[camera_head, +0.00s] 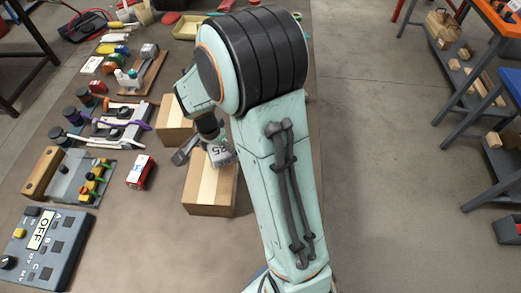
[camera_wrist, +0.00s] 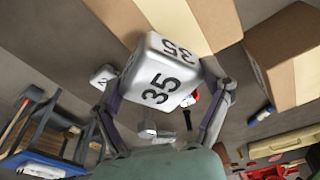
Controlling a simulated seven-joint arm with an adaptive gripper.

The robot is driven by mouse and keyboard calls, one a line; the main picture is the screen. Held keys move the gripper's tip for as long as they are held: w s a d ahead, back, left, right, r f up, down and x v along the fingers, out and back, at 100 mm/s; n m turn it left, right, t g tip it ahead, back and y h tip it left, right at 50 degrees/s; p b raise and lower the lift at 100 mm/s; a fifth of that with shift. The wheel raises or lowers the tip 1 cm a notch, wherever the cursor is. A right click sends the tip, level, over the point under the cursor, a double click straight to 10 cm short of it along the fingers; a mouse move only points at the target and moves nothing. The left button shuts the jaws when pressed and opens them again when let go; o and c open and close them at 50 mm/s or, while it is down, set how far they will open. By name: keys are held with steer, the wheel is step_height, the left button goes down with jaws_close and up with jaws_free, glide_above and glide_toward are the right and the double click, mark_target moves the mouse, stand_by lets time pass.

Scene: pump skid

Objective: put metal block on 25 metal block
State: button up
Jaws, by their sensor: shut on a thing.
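My gripper (camera_head: 203,150) is shut on a silver metal block (camera_head: 221,155) marked 35. In the wrist view the 35 block (camera_wrist: 160,75) sits between my two fingers (camera_wrist: 165,108), with 35 showing on two faces. In the head view it appears over the far end of a cardboard box; I cannot tell if it touches. A smaller-looking silver block (camera_wrist: 104,77) shows beyond my left-hand finger in the wrist view. A 2 is visible on it, but its full number is unclear. I cannot pick it out in the head view.
The taped cardboard box (camera_head: 207,188) stands under my gripper, and a second box (camera_head: 174,122) is behind it. A red item (camera_head: 140,172), a grey control panel with an OFF sign (camera_head: 45,243) and several tools lie to the left. Bare table shows in front.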

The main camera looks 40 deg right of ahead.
steer(key=s+d+f+m, duration=0.2)
steer(key=s+d+m, duration=0.4)
steer(key=d, duration=0.8)
steer(key=shift+g, duration=0.4)
steer(key=f, duration=0.2)
steer(key=s+f, duration=0.1)
steer(key=f, duration=0.4)
steer(key=shift+s+d, duration=0.15)
steer(key=shift+f, duration=0.35)
steer(key=shift+f, duration=0.1)
steer(key=o, duration=1.2)
steer(key=shift+c, duration=0.2)
